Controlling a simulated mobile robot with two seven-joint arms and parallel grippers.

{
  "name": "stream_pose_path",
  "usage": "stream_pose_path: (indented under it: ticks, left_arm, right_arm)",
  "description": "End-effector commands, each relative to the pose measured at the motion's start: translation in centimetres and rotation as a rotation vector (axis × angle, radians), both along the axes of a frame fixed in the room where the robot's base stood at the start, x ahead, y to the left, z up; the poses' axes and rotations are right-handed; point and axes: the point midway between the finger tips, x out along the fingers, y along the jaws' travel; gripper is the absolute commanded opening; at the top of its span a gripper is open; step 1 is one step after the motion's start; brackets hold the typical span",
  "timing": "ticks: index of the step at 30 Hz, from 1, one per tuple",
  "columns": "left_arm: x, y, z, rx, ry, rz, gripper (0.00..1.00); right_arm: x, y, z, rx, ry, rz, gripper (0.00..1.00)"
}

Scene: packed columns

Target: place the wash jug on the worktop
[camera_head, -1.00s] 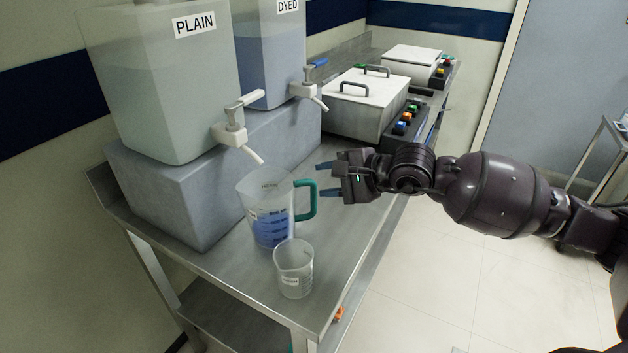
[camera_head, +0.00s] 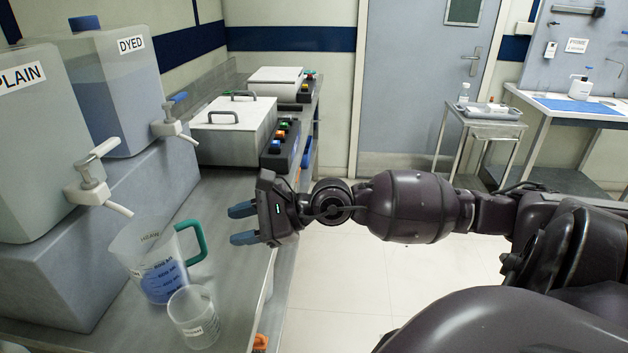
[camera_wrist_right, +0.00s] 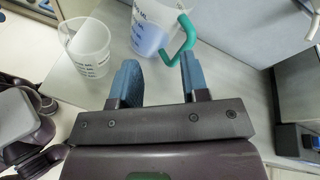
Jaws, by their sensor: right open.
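The wash jug (camera_head: 155,262) is a clear jug with a green handle and blue liquid in its lower part. It stands upright on the steel worktop (camera_head: 222,212), at the lower left of the head view. It also shows at the top of the right wrist view (camera_wrist_right: 157,30), with its handle towards my fingers. My right gripper (camera_head: 242,224) is open and empty, to the right of the handle and apart from it; in the wrist view its blue fingers (camera_wrist_right: 158,78) point towards the jug. My left gripper is not in view.
A small clear beaker (camera_head: 193,318) stands close in front of the jug. The PLAIN tank (camera_head: 40,150) and DYED tank (camera_head: 115,95), with taps, stand on a grey block. A lidded bath (camera_head: 235,135) is further back. A trolley (camera_head: 485,120) and a bench (camera_head: 570,105) are at the right.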

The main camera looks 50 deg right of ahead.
Motion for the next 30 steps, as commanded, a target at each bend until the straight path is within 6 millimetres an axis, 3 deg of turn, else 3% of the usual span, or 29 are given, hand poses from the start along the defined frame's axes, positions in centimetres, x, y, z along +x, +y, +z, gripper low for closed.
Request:
stream_pose_path:
  ticks: [5,11,17,23,24,30]
  left_arm:
    - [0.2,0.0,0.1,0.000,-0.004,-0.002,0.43]
    - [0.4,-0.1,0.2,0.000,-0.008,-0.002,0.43]
    - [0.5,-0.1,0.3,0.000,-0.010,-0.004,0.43]
    - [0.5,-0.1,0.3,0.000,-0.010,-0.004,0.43]
    - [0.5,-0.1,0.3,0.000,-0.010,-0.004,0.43]
    - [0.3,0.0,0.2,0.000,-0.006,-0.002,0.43]
  right_arm:
    - [-1.5,0.7,-3.6,0.627,0.355,-0.178,0.42]
    - [-2.9,-0.9,-8.4,1.319,0.722,-0.423,0.42]
    - [-5.4,-3.0,-14.7,1.944,1.005,-0.669,0.42]
    - [-10.2,-3.8,-22.5,2.595,1.215,-0.934,0.42]
    - [-11.4,-3.6,-24.1,-2.699,-1.231,0.975,0.42]
    - [-16.4,-2.1,-29.6,-2.272,-0.917,0.817,0.42]
